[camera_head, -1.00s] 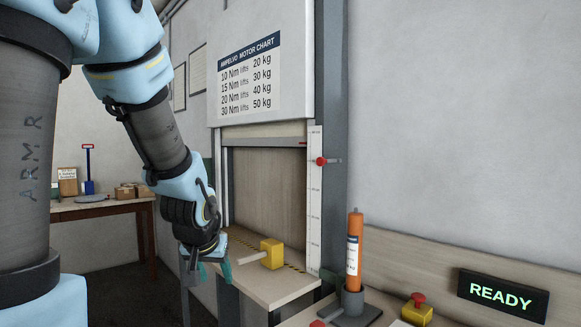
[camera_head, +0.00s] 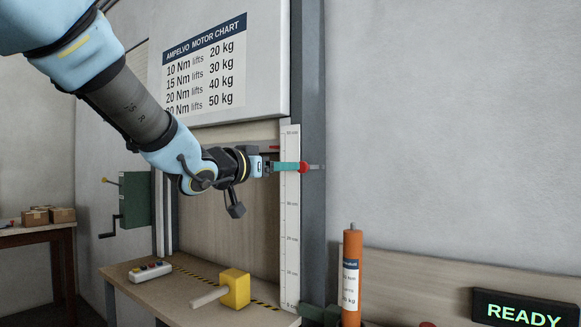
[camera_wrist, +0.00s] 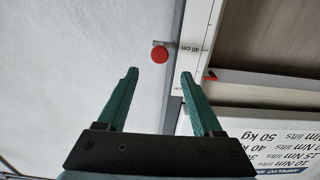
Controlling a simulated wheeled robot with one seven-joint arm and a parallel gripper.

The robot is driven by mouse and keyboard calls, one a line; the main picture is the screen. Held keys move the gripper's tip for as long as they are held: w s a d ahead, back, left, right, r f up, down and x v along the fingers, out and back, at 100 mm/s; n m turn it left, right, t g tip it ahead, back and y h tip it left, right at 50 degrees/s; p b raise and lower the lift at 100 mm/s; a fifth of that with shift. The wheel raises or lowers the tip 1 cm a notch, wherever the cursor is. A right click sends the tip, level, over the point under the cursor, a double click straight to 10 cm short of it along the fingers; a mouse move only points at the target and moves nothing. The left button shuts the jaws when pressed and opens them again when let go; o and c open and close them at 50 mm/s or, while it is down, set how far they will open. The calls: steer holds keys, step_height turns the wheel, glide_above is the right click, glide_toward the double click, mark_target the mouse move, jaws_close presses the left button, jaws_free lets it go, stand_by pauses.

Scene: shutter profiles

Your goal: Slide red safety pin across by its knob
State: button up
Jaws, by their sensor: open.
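The red safety pin's round knob (camera_head: 304,168) is on the grey upright beside the white scale, with its grey shank (camera_head: 318,167) sticking out to the right. In the wrist view the red knob (camera_wrist: 160,55) shows face-on beside the "40 cm" mark. My gripper (camera_head: 296,167) is level with the knob, its green fingers pointing at it. In the wrist view my gripper (camera_wrist: 159,73) is open and empty. The knob appears centred between the fingers, just beyond their tips. I cannot tell how small the gap is.
The white scale (camera_head: 290,215) runs down the upright (camera_head: 312,90). The motor chart board (camera_head: 222,65) hangs above my gripper. The wall right of the pin is clear.

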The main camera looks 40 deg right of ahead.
mark_target(301, 166)
steer(key=p+x, duration=0.1)
steer(key=x, duration=0.6)
steer(key=shift+d, duration=0.25)
steer(key=shift+c, duration=0.2)
jaws_close()
stand_by(0.9)
